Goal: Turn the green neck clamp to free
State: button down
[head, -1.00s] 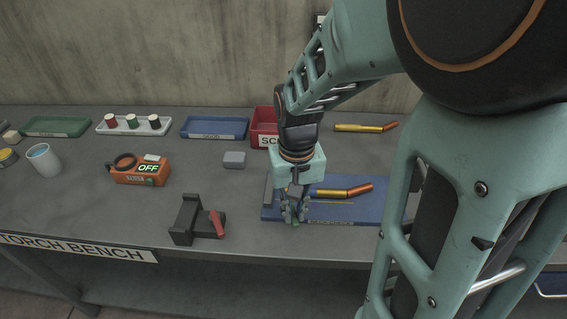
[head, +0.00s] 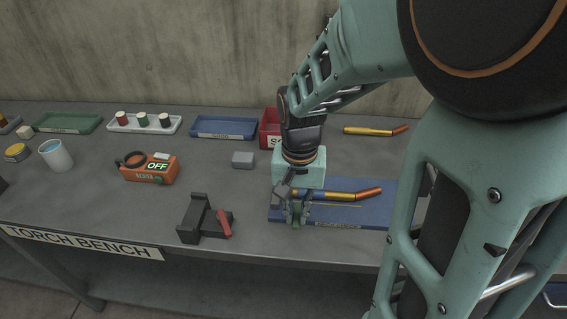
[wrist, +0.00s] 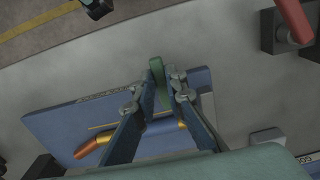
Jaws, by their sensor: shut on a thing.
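The green neck clamp (wrist: 156,68) shows in the wrist view as a short green lever between the fingertips. My gripper (wrist: 160,82) is shut on it, at the edge of the blue board. In the head view my gripper (head: 297,212) points down at the left end of the blue board (head: 345,214); there the clamp is mostly hidden by the fingers. A torch neck with a gold body and copper tip (head: 340,195) lies along the board, also seen in the wrist view (wrist: 165,129). Its left end is behind my gripper.
A black stand with a red lever (head: 203,222) is left of the board near the front edge. An orange box reading OFF (head: 150,169), a grey block (head: 243,159) and a red bin (head: 269,131) stand behind. Bare bench lies between them.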

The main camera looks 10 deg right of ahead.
aim_at(296, 217)
jog(key=c, duration=2)
grip_release()
jog(key=shift+o, duration=0.2)
notch_tip(296, 217, up, 8)
jog(key=shift+f, duration=0.2)
